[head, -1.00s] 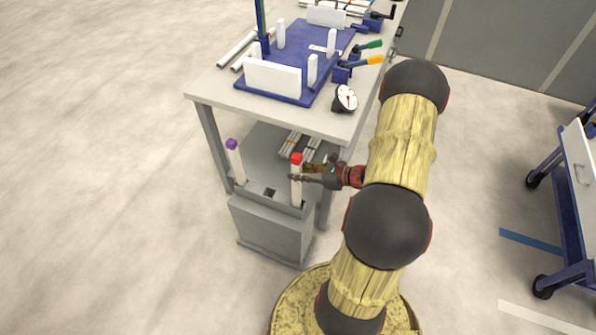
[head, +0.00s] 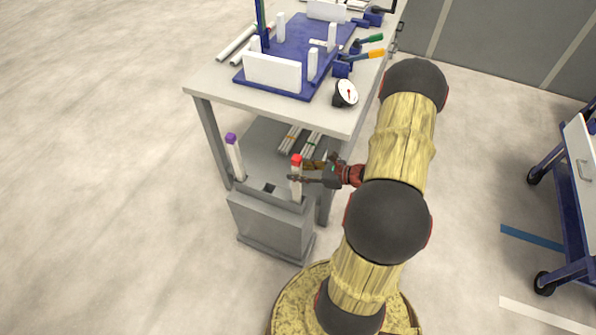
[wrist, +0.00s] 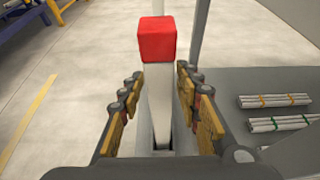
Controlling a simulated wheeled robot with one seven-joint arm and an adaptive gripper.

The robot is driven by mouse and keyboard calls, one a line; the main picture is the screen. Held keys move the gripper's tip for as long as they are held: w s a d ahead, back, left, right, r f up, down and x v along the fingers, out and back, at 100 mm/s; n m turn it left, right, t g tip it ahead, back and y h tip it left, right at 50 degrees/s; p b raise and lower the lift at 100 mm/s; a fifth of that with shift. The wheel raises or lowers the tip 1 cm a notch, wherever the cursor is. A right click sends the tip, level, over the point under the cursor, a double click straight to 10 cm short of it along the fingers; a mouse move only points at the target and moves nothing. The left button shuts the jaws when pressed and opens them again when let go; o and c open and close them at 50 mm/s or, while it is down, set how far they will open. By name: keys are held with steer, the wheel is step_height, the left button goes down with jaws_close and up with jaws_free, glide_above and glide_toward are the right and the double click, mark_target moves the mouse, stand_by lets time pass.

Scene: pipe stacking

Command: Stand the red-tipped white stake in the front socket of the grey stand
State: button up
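The white stake with the red tip (head: 296,160) stands about upright at the right, near end of the grey stand (head: 270,225). My gripper (head: 296,178) has its fingers on both sides of the stake below the red tip. In the wrist view the fingertips (wrist: 160,76) close in on the white shaft (wrist: 157,95), and the red tip (wrist: 156,40) rises above them. The stake's lower end meets a dark opening in the stand; how deep it sits is hidden. An empty square socket (head: 269,188) shows in the middle of the stand.
A purple-tipped white stake (head: 233,155) stands at the stand's left end. A table (head: 210,85) with a blue fixture rises behind. Bundled rods (head: 291,138) lie on the lower shelf. A blue cart (head: 575,200) stands at the far right; the left floor is clear.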

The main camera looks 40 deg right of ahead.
steer(key=shift+o, duration=0.8)
steer(key=v, duration=1.2)
steer(key=shift+f, duration=0.15)
